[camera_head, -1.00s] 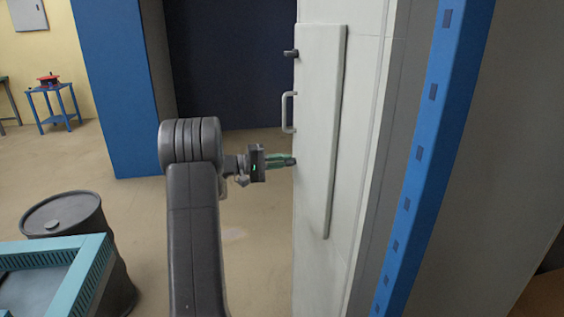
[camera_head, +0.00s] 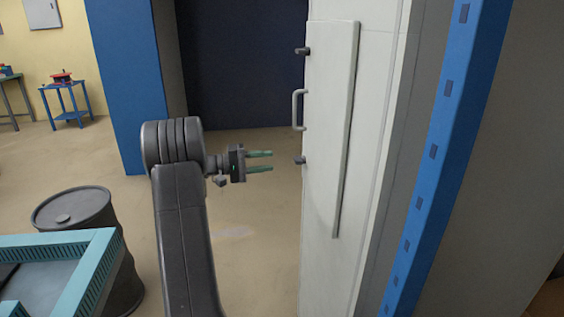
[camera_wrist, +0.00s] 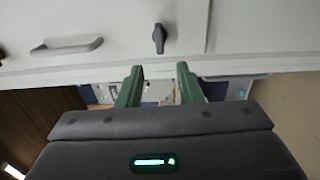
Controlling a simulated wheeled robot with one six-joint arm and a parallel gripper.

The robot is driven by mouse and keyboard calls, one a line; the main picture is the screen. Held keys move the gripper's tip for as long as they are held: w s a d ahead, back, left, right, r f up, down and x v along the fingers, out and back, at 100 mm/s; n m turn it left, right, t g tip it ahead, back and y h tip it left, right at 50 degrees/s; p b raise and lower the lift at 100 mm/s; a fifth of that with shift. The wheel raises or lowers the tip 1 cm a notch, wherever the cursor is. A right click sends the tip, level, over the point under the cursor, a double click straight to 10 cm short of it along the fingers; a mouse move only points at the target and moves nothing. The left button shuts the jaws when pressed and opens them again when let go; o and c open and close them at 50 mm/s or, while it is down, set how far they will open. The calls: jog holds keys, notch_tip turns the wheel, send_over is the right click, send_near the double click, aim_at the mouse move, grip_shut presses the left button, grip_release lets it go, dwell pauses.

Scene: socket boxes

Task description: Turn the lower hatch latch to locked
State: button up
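The pale hatch (camera_head: 333,100) is on the tall white cabinet, with an upper latch (camera_head: 302,51), a bar handle (camera_head: 296,109) and the lower latch (camera_head: 299,160). In the wrist view the lower latch (camera_wrist: 158,38) is a dark knob pointing along the picture's vertical, with the handle (camera_wrist: 66,46) to its left. My gripper (camera_head: 272,161) is left of the lower latch, with a clear gap between. Its two green fingers are apart and empty; they also show in the wrist view (camera_wrist: 161,85), below the latch.
A dark barrel (camera_head: 78,235) and a teal-rimmed bin (camera_head: 95,270) stand at the lower left. A blue post (camera_head: 435,150) runs along the cabinet's right. A small blue table (camera_head: 66,100) is far back. The floor around my gripper is clear.

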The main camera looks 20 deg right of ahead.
jog(key=v, duration=0.5)
jog(key=shift+a, duration=0.1)
jog(key=x, duration=1.4)
jog(key=shift+a, duration=0.15)
